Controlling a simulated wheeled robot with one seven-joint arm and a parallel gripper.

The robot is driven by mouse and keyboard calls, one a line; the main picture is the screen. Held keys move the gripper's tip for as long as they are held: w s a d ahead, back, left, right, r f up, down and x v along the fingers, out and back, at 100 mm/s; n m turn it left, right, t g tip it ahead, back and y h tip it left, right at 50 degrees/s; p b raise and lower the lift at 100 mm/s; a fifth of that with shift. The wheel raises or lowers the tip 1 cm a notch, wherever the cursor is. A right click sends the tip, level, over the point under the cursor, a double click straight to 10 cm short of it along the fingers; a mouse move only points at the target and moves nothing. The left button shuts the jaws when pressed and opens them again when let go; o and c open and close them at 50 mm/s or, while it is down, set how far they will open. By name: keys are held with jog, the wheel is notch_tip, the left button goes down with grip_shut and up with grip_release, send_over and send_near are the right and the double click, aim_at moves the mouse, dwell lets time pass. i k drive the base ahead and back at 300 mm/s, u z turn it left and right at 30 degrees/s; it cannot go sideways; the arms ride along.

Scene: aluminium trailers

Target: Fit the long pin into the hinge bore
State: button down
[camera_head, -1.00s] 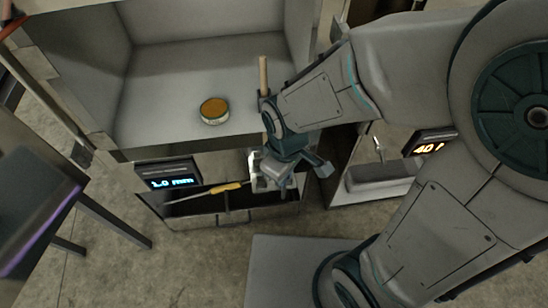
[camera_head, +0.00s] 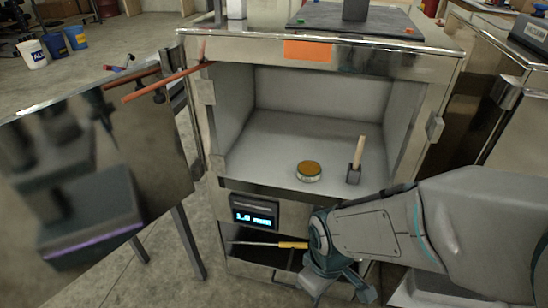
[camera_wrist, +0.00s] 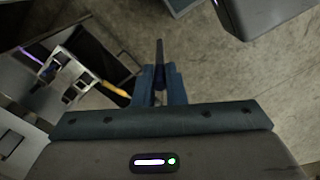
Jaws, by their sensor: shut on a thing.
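My gripper (camera_head: 335,285) is low in front of the cabinet, below its open compartment. In the wrist view, my gripper (camera_wrist: 159,85) is shut on a thin dark piece (camera_wrist: 159,55), which sticks out beyond the fingers and looks like the long pin. The pin cannot be made out in the head view. Metal hinge-like blocks sit on the cabinet's left edge, an upper one (camera_head: 205,92) and a lower one (camera_head: 197,165); another block (camera_head: 435,128) is on the right edge. I cannot make out a bore in any. The held piece is apart from them.
A mallet (camera_head: 357,155) and a round tin (camera_head: 309,171) stand in the compartment. A yellow-handled tool (camera_head: 290,245) lies over the drawer below a display (camera_head: 255,213). Concrete floor is free at lower left.

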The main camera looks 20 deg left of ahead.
aim_at(170, 68)
jog(key=u, duration=0.4)
jog(key=k, duration=0.85)
jog(key=u, duration=0.35)
jog(key=i, duration=0.6)
jog(key=z, duration=0.1)
